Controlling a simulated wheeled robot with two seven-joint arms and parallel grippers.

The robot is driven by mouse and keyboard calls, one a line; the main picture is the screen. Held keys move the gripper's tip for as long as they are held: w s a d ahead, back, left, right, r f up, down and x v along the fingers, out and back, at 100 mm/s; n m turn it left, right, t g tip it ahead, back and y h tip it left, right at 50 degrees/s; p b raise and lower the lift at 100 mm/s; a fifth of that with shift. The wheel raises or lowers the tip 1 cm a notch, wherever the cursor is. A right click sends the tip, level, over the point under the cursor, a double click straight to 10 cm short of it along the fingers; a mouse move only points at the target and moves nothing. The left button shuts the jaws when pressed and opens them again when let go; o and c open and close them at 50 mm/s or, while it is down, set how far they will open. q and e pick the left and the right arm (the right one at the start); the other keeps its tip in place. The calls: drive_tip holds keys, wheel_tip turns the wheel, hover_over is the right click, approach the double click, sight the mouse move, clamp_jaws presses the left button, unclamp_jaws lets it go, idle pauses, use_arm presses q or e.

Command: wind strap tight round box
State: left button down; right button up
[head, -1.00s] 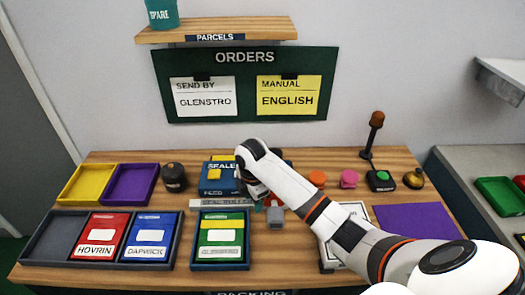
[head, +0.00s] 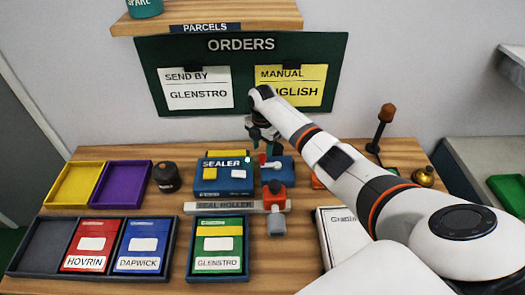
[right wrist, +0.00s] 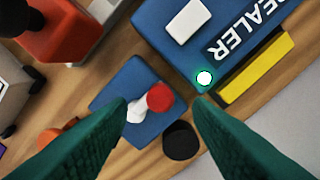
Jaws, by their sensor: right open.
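My right gripper (head: 263,143) is open and empty above the blue block right of the sealer. In the right wrist view its two green fingers (right wrist: 162,102) frame that blue block (right wrist: 115,108), which carries a white lever with a red knob (right wrist: 159,97). The knob lies between the fingertips in the picture; no contact shows. The block also shows in the head view (head: 285,170). A white box-like item lettered "Gratin..." (head: 338,240) lies at front right, partly hidden by my arm. I cannot make out a strap. My left gripper is out of view.
The blue sealer (head: 222,177) has a lit green light (right wrist: 204,78). Trays hold red, blue and green packs. The shelf (head: 215,20) overhangs behind; a brown-topped post (head: 383,125) stands right.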

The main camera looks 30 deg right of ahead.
sight(262, 155)
wheel_tip(262, 155, down, 3)
drive_tip(key=shift+f, duration=0.1)
drive_tip(key=shift+a+f, duration=0.1)
drive_tip(key=shift+f, duration=0.15)
drive_tip(key=shift+c, duration=0.7)
drive_tip(key=c, duration=0.8)
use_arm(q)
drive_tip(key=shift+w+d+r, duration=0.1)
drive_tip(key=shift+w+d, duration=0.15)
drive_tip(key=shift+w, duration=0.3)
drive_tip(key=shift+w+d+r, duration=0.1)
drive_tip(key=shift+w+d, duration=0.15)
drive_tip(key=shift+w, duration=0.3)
use_arm(e)
drive_tip(key=shift+c, duration=0.2)
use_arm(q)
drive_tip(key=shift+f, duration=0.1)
use_arm(e)
drive_tip(key=shift+w, duration=0.1)
